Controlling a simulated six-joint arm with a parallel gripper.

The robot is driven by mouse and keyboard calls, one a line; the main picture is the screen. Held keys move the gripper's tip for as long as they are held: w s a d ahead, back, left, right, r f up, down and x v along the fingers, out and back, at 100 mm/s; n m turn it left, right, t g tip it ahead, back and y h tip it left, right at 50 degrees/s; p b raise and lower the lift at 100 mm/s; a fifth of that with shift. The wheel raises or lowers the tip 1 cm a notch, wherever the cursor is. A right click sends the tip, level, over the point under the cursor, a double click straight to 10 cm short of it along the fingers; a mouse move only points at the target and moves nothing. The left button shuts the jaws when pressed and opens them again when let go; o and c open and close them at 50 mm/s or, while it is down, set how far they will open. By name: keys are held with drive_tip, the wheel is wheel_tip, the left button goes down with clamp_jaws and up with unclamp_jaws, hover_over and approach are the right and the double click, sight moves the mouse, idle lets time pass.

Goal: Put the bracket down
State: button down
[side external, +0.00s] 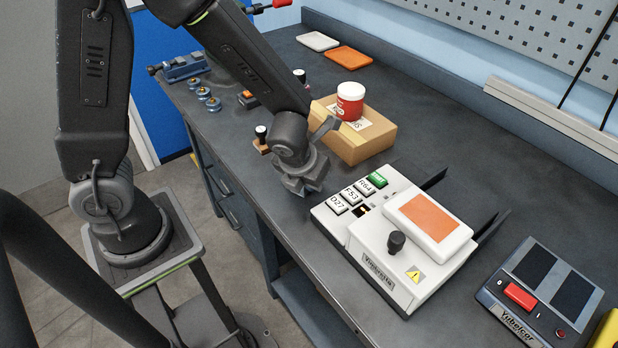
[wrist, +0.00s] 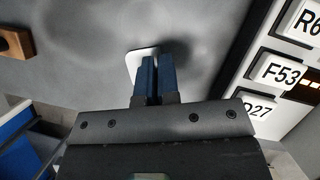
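My gripper shows at the bench's front edge in the side external view (side external: 303,187), left of the white device. In the wrist view its two blue fingers (wrist: 154,78) are close together. A small pale plate with rounded corners, which looks like the bracket (wrist: 134,64), shows at the fingertips, mostly left of them. The fingers appear shut on it, though they hide part of it. I cannot tell whether the bracket touches the bench. I cannot make it out in the side external view.
The white device (side external: 368,258) with label tiles stands close on the right. A cardboard box (side external: 368,146) bearing a red jar (side external: 350,101) stands behind. Wooden-handled stamps (side external: 261,140) stand to the left. White (side external: 318,41) and orange (side external: 348,58) trays lie farther back. A dark device (side external: 535,295) stands far right.

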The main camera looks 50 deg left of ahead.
drive_tip(key=c, duration=1.8)
unclamp_jaws()
drive_tip(key=shift+f, duration=0.15)
drive_tip(key=o, duration=0.4)
drive_tip(key=shift+o, duration=0.2)
drive_tip(key=s+a+r+n, duration=0.1)
drive_tip(key=s+r+n, duration=0.5)
drive_tip(key=r+n, duration=0.4)
drive_tip(key=s+a+r+n+t+h, duration=0.1)
drive_tip(key=s+r+n, duration=0.6)
drive_tip(key=n, duration=1.4)
wheel_tip(320, 180, up, 4)
drive_tip(key=shift+a+f+n+t+h, duration=0.1)
drive_tip(key=shift+a+n+t+h, duration=0.2)
drive_tip(key=shift+a, duration=0.1)
